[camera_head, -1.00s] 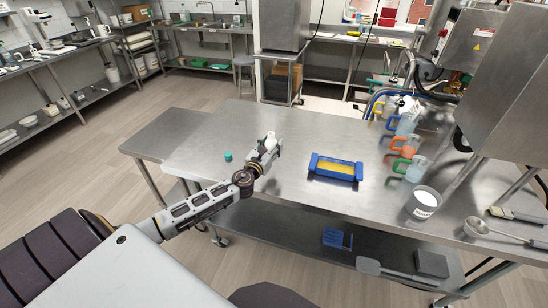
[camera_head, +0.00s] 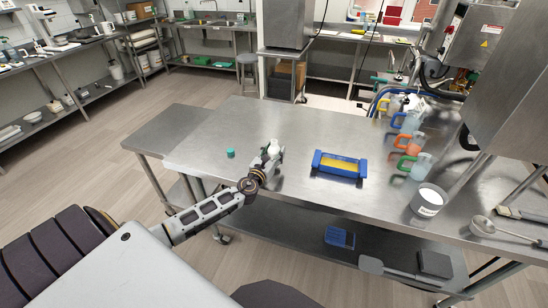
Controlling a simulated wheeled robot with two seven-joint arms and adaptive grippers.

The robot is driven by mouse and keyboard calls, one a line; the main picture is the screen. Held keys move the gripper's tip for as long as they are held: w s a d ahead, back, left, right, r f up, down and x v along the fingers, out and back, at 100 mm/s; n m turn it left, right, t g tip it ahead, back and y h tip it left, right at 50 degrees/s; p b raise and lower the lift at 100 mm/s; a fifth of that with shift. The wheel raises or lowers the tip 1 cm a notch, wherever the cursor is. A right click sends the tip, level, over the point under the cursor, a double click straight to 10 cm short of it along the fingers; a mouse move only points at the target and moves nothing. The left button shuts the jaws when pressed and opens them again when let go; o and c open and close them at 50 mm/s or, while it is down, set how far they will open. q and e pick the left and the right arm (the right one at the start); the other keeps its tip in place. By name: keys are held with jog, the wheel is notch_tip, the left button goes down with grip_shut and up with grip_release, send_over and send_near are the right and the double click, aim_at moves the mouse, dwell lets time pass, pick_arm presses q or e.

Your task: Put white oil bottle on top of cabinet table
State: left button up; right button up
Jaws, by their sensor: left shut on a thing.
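My left gripper (camera_head: 267,160) is over the near left part of the steel table (camera_head: 290,125), right of a small teal object. It is shut on a small white thing (camera_head: 273,147), which looks like the white oil bottle. The fingers hide most of it, and I cannot tell whether it touches the tabletop. My right gripper is not in view. I cannot tell which surface is the cabinet table; a lower steel surface (camera_head: 172,130) adjoins the table on the left.
The small teal object (camera_head: 231,153) and a blue-and-yellow tray (camera_head: 339,165) lie on the table. Colour-handled jugs (camera_head: 412,145) and a white tub (camera_head: 428,202) stand at the right. The table's middle and back left are clear. A lower shelf (camera_head: 300,235) holds a blue item.

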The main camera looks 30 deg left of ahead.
pick_arm(q)
jog(key=shift+f, duration=1)
jog(key=shift+f+b, duration=0.15)
jog(key=shift+b, duration=0.2)
jog(key=o, duration=1.4)
jog(key=shift+o, duration=0.2)
jog(key=shift+s+d, duration=0.25)
jog(key=shift+s, duration=1.55)
jog(key=shift+s+d, duration=0.2)
jog(key=shift+s, duration=1.6)
jog(key=shift+s+d+b, duration=0.15)
jog(key=shift+s+b, duration=0.05)
jog(key=shift+s, duration=0.6)
jog(key=shift+s+d+b, duration=0.1)
jog(key=shift+s+b, duration=0.05)
jog(key=shift+s, duration=0.6)
jog(key=shift+s+d, duration=0.1)
jog(key=shift+s, duration=0.7)
